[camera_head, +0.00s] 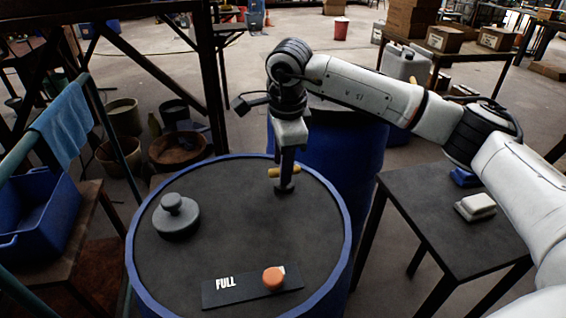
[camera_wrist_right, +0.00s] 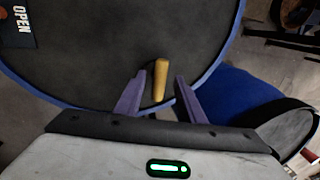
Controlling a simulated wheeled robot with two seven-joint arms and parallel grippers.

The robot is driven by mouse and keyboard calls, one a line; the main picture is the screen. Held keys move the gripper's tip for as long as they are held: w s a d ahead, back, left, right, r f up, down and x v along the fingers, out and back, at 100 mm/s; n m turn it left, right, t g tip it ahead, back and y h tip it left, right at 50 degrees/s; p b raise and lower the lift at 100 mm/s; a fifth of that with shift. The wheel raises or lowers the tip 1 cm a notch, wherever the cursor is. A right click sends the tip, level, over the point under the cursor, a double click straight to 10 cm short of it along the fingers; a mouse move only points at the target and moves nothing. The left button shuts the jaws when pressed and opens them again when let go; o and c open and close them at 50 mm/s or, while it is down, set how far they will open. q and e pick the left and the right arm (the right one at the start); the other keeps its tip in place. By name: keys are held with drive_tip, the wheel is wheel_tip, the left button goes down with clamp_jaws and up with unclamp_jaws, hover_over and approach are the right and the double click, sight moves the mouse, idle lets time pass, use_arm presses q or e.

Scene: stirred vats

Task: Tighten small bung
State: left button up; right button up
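The small bung's yellow bar handle (camera_head: 274,172) stands near the far edge of the dark vat lid (camera_head: 240,235), with a small dark base (camera_head: 284,188) below it. My right gripper (camera_head: 287,168) points straight down over it. In the right wrist view the yellow handle (camera_wrist_right: 160,80) lies between the two fingers (camera_wrist_right: 160,90), with a visible gap on each side. The gripper looks open around the handle. The fingers partly hide the bung in the head view. My left gripper is not in view.
A large grey bung (camera_head: 176,217) sits on the lid's left. A dark plate (camera_head: 240,293) reading "FULL", with an orange knob (camera_head: 273,278), lies in front. Another blue drum (camera_head: 345,150) stands behind; a dark table (camera_head: 440,220) is right.

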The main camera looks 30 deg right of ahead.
wheel_tip(320, 180, up, 10)
drive_tip(key=s, duration=0.1)
drive_tip(key=shift+s+a+f, duration=0.15)
drive_tip(key=shift+s+a, duration=0.05)
drive_tip(key=shift+s, duration=0.2)
